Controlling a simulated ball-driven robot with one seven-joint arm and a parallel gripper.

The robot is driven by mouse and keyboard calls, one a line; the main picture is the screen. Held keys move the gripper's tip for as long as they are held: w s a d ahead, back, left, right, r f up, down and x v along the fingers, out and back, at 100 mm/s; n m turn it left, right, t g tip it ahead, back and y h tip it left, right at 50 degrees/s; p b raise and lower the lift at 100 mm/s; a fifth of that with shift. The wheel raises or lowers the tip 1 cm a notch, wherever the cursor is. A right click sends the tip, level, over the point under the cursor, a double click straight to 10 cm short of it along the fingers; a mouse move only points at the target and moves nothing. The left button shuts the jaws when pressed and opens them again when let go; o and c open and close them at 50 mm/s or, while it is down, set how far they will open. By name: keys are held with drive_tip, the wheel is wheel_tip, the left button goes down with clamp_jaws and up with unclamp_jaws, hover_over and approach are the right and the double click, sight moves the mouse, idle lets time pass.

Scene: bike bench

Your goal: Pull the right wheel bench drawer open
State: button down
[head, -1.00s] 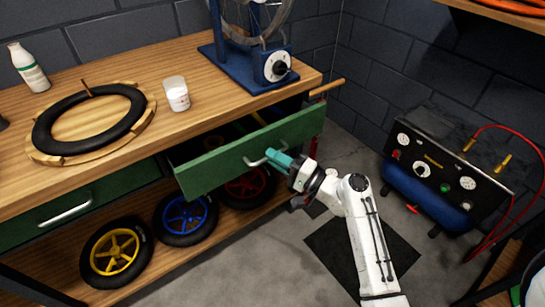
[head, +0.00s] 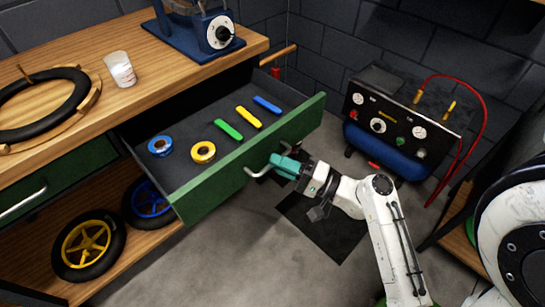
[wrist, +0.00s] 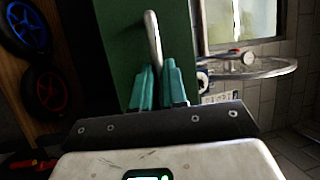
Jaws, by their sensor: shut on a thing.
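The right wheel bench drawer (head: 250,158) has a green front and stands well out from the bench in the head view. Inside lie a blue tape roll (head: 160,146), a yellow tape roll (head: 203,152), and green (head: 228,129), yellow (head: 248,117) and blue (head: 267,104) strips. My gripper (head: 280,164), with teal fingers, is shut on the drawer's metal handle (head: 258,173). In the wrist view, the handle (wrist: 152,45) runs down between the two fingers (wrist: 156,85), against the green front (wrist: 118,50).
The wooden bench top (head: 130,30) holds a tyre on a round wooden stand (head: 45,105), a white cup (head: 120,69) and a blue truing stand (head: 200,38). Wheels (head: 88,245) sit on the lower shelf. A compressor (head: 395,125) stands at the right. Grey floor is open before the drawer.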

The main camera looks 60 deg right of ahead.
drive_tip(key=shift+s, duration=0.1)
idle(0.3)
drive_tip(key=c, duration=1.2)
unclamp_jaws()
drive_tip(key=v, duration=1)
drive_tip(key=shift+s+f+b, duration=0.1)
drive_tip(key=shift+s+b, duration=0.2)
drive_tip(key=shift+s, duration=0.1)
